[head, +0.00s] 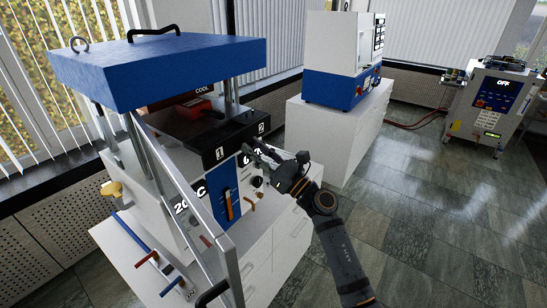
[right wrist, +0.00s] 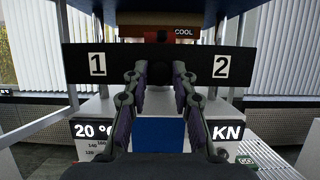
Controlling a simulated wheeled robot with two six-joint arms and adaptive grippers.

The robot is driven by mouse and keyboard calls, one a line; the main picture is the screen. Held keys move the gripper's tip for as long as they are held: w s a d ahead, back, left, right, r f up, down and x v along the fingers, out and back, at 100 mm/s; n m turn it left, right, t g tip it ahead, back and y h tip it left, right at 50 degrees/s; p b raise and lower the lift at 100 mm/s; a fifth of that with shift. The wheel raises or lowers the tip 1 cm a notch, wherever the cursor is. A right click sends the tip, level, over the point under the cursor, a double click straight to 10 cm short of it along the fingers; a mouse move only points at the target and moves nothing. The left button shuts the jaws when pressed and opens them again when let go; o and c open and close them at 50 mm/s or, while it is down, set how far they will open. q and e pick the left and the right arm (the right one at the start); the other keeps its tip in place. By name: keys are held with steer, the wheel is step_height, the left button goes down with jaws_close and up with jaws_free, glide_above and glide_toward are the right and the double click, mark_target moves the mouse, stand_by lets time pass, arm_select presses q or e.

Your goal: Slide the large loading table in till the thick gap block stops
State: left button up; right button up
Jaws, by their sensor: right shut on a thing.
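The large loading table (head: 195,131) is a black slab with a front plate marked 1 and 2, under the blue top (head: 160,69) of the big press. Its front plate (right wrist: 77,66) spans the right wrist view. My right gripper (head: 254,153) is at the table's front. In the right wrist view its fingers (right wrist: 162,72) reach the middle of the plate, between the two numbers, and are shut on the table's front part; the exact contact is hard to see. A red block (head: 195,108) sits on the table. I cannot tell which piece is the thick gap block. My left gripper is not in view.
A slanted metal bar (head: 178,185) crosses the press's left front. The press's front panel (head: 224,198) has levers below the table. A white and blue machine (head: 333,88) stands behind on a cabinet. Open tiled floor (head: 430,205) lies to the right.

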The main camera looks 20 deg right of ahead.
steer(key=shift+w+a, duration=0.1)
steer(key=shift+w, duration=0.1)
jaws_close()
steer(key=o, duration=1)
jaws_free()
steer(key=shift+w+a, duration=0.1)
steer(key=v, duration=1.2)
